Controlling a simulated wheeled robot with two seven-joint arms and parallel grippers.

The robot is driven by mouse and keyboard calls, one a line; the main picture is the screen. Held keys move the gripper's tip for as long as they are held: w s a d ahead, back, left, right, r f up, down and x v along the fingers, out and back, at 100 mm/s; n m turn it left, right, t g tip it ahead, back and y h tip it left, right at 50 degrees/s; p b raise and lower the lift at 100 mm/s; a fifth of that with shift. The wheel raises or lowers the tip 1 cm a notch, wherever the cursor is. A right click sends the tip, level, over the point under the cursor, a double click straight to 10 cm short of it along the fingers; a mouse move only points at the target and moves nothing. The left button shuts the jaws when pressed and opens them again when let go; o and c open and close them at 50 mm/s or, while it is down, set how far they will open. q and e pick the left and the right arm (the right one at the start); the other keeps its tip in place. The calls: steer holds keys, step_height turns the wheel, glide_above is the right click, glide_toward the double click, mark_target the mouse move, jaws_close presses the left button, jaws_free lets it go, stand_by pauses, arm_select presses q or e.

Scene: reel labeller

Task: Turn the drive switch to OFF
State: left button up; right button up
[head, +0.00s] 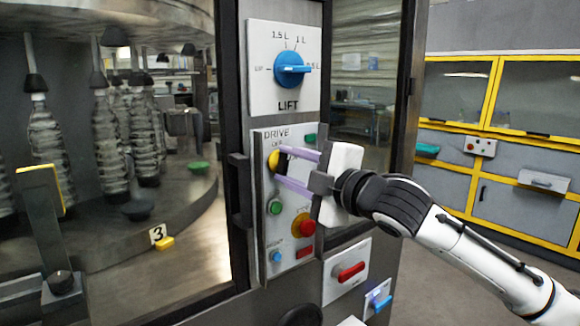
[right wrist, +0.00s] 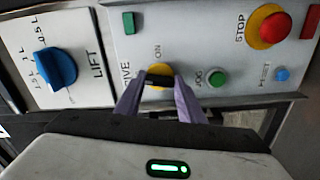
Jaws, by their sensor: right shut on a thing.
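The drive switch, a black handle on a yellow round base, sits on the DRIVE panel in the head view (head: 273,160) and in the right wrist view (right wrist: 161,71). My right gripper (head: 284,168) reaches it from the right, its purple fingers shut on the handle. In the right wrist view the fingertips (right wrist: 160,84) lie at both sides of the dark handle. The ON mark shows beside the yellow base in that view. Fingers partly cover the switch, so I cannot tell exactly which mark the handle points to. My left gripper is not in view.
A blue LIFT knob (head: 290,69) is above. A red STOP button (head: 305,225) on yellow, a green JOG button (head: 275,207) and a blue RESET button (head: 276,256) lie below the switch.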

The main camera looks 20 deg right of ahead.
steer(key=shift+n, duration=1.2)
steer(key=o, duration=1)
steer(key=shift+o, duration=0.2)
steer(key=b+v, duration=0.2)
steer(key=v, duration=0.8)
steer(key=shift+s, duration=0.2)
